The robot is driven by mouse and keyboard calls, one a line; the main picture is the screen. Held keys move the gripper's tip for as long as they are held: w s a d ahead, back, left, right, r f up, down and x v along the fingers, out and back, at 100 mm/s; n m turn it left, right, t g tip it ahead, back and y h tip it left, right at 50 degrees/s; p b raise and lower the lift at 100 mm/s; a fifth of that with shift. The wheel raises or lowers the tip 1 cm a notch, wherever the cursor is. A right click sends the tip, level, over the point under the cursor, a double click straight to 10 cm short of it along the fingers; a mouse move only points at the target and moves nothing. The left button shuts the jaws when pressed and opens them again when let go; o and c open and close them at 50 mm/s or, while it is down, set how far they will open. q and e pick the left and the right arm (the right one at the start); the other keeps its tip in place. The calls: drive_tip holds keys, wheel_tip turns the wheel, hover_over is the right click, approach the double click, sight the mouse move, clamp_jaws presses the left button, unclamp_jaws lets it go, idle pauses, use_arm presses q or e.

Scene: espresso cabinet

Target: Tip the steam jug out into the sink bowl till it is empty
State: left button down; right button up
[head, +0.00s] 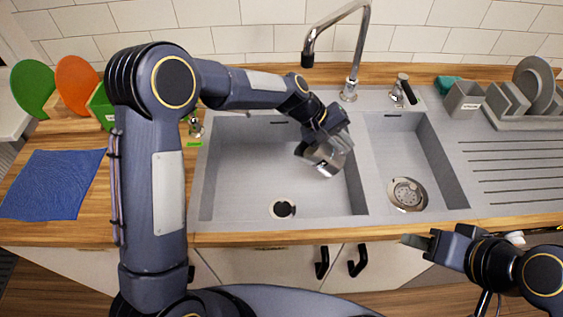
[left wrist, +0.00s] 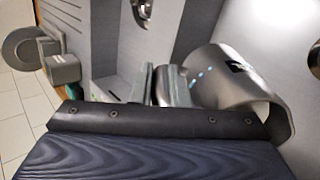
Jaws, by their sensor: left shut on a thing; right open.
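The steel steam jug (head: 326,160) is held tilted over the right part of the large sink bowl (head: 240,165), near the divider. My left gripper (head: 318,146) is shut on it, apparently at its handle side. In the left wrist view the jug (left wrist: 225,75) is close beside the fingers (left wrist: 168,85), lying over on its side. A few small pale-blue specks show on or by it; I cannot tell whether they are liquid. How much is inside is hidden. My right gripper (head: 418,241) is open and empty, in front of the counter's edge.
A tap (head: 350,85) rises behind the sink and its spout hangs left of the held jug. A smaller bowl (head: 390,140) and a ribbed drainer (head: 510,170) lie to the right. A blue cloth (head: 50,184) and coloured boards (head: 75,85) are at left.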

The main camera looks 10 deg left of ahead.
use_arm(q)
drive_tip(key=shift+a+r+h+b, duration=0.3)
drive_tip(key=shift+a+h+b, duration=0.1)
drive_tip(key=shift+b, duration=0.45)
drive_tip(key=shift+s+a+r+h+b, duration=0.1)
drive_tip(key=shift+a+r+h+b, duration=0.1)
drive_tip(key=shift+r+h+b, duration=0.5)
drive_tip(key=shift+a+r+b, duration=0.1)
drive_tip(key=shift+a+b, duration=0.05)
drive_tip(key=shift+b, duration=0.4)
drive_tip(key=shift+a+r, duration=0.1)
